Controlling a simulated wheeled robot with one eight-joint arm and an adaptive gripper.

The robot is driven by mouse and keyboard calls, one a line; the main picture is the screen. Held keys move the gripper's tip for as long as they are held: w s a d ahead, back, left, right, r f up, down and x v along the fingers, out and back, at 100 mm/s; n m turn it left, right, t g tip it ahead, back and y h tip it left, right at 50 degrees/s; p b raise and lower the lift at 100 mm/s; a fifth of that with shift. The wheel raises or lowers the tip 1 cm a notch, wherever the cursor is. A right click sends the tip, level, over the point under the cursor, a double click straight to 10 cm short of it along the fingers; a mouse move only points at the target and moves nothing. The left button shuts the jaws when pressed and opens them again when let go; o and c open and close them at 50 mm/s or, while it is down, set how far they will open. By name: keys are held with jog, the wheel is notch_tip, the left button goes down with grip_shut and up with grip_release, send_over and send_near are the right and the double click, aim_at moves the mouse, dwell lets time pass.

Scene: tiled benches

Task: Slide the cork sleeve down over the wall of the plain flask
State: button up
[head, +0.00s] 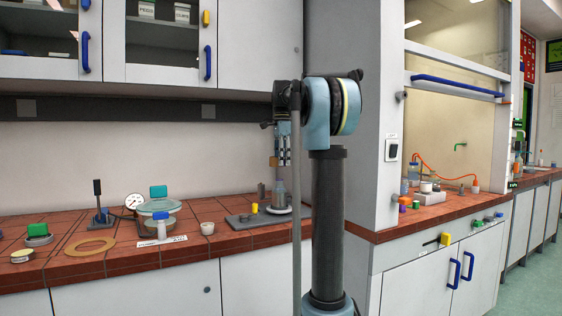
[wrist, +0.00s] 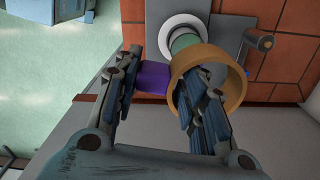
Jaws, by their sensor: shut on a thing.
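My gripper (wrist: 160,95) is shut on the cork sleeve (wrist: 236,80), a tan open ring, with one finger inside the ring and the other outside. A purple block (wrist: 152,80) lies between the outer finger and the ring; whether it is part of the sleeve is unclear. A flask (head: 279,190) stands upright on a white disc in the head view. In the wrist view a greenish part of it (wrist: 184,42) shows past the sleeve's rim. The sleeve appears above the flask, but the ring hides much of it, so I cannot tell how well they line up.
The white disc (wrist: 166,27) sits on a grey plate (wrist: 223,32) with a grey post (wrist: 256,42) close by. A yellow cylinder (head: 254,208) stands on the plate's left. A white cup (head: 207,228), a lidded glass dish (head: 160,208) and a flat ring (head: 90,246) lie further left.

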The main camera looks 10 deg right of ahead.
jog(key=shift+w+d, duration=0.1)
jog(key=shift+w, duration=0.25)
jog(key=shift+f, duration=0.1)
jog(key=shift+f, duration=2.25)
jog(key=shift+s+f, duration=0.1)
jog(key=shift+f, duration=0.85)
dwell(4.3)
